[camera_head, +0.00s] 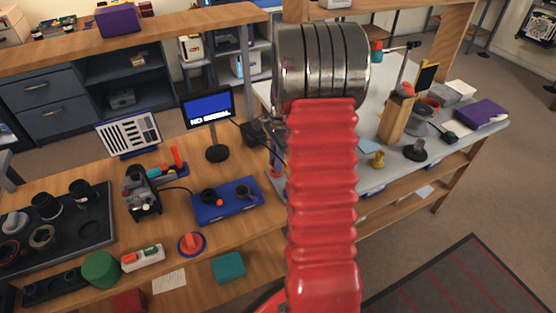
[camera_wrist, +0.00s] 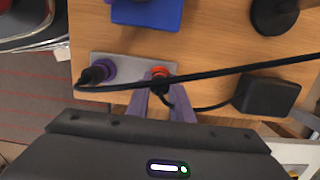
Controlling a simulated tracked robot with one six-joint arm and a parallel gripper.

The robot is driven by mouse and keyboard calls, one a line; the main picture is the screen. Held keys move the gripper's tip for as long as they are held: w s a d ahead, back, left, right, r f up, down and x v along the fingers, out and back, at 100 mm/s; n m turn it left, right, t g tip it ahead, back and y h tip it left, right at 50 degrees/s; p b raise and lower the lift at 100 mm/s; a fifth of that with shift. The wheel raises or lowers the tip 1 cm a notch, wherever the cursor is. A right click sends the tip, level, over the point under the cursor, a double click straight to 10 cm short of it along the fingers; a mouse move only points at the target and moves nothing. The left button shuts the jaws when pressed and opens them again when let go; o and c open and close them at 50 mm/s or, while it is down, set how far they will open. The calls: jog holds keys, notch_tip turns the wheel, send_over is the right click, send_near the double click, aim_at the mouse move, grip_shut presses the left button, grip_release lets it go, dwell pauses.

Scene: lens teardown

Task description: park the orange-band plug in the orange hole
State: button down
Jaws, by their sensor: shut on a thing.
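In the wrist view my gripper (camera_wrist: 162,92) has its two grey-purple fingers at a small dark plug with an orange band (camera_wrist: 159,72). They are closed on it, over the right end of a grey plate (camera_wrist: 130,70). An orange ring shows right at the plug. I cannot tell band from hole rim, or whether the plug is seated or above the hole. A dark plug (camera_wrist: 92,75) stands at the purple ring (camera_wrist: 104,67) on the plate's left end. In the head view my red arm hides the gripper.
A black cable (camera_wrist: 215,75) crosses the wrist view just in front of the fingers. A black box (camera_wrist: 267,95) lies to the right, a blue block (camera_wrist: 147,14) above. In the head view a monitor (camera_head: 208,108) and blue unit (camera_head: 227,201) stand left of my arm.

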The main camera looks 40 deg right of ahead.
jog(key=shift+f, duration=0.1)
jog(key=c, duration=1.5)
grip_release()
jog(key=r, duration=0.4)
jog(key=d+r, duration=0.1)
jog(key=r, duration=0.8)
jog(key=shift+s+d+r, duration=0.25)
jog(key=shift+d+r, duration=0.05)
